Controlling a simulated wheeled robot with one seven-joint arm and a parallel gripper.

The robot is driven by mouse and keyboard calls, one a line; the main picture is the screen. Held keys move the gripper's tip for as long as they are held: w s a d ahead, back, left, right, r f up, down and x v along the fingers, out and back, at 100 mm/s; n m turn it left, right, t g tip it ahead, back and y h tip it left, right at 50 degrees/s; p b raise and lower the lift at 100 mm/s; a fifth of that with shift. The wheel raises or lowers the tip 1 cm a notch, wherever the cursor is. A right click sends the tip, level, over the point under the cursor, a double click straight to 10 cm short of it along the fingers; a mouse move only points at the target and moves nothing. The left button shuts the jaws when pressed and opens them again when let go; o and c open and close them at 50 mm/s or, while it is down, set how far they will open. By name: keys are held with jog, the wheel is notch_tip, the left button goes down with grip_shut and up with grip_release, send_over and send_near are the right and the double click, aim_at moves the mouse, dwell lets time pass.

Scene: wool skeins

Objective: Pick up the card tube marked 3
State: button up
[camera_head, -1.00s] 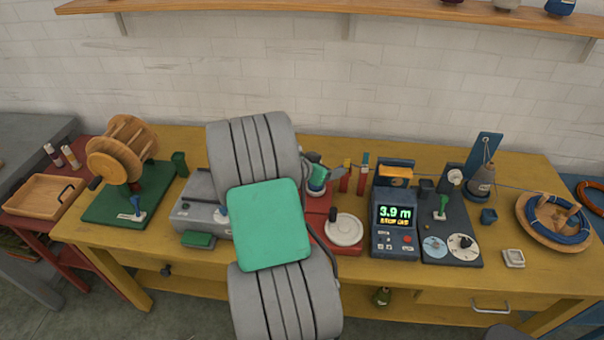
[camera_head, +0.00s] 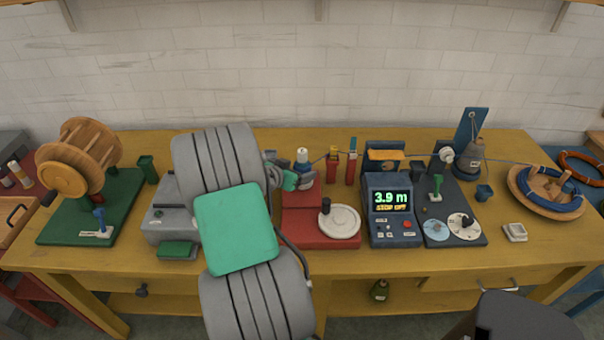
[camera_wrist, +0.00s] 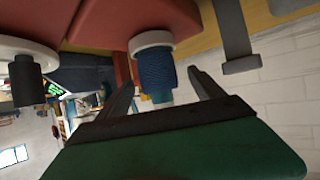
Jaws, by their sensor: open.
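A tube wound with dark blue wool (camera_wrist: 158,72), with a white flange and a pale free end, is in the wrist view at the red machine. In the head view it stands on the red machine (camera_head: 319,228), with its white top (camera_head: 302,153) showing. I cannot read a mark 3 on it. My gripper (camera_wrist: 164,78) is open, its two dark fingers on either side of the tube's pale end, with gaps visible. In the head view my gripper (camera_head: 287,180) is just left of the tube, partly hidden by my arm.
A white disc with a black knob (camera_head: 340,222) is on the red machine. Close right are red posts (camera_head: 332,170) and a meter reading 3.9 m (camera_head: 391,205). A grey machine (camera_head: 160,218) and a wooden reel (camera_head: 78,160) are left. Yarn runs rightward across the bench (camera_head: 500,262).

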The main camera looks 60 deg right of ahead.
aim_at(307, 167)
jog(key=p+x, duration=0.1)
jog(key=x, duration=0.5)
jog(key=shift+s, duration=0.15)
jog(key=shift+a, duration=0.1)
jog(key=c, duration=1.4)
jog(key=shift+r, duration=0.1)
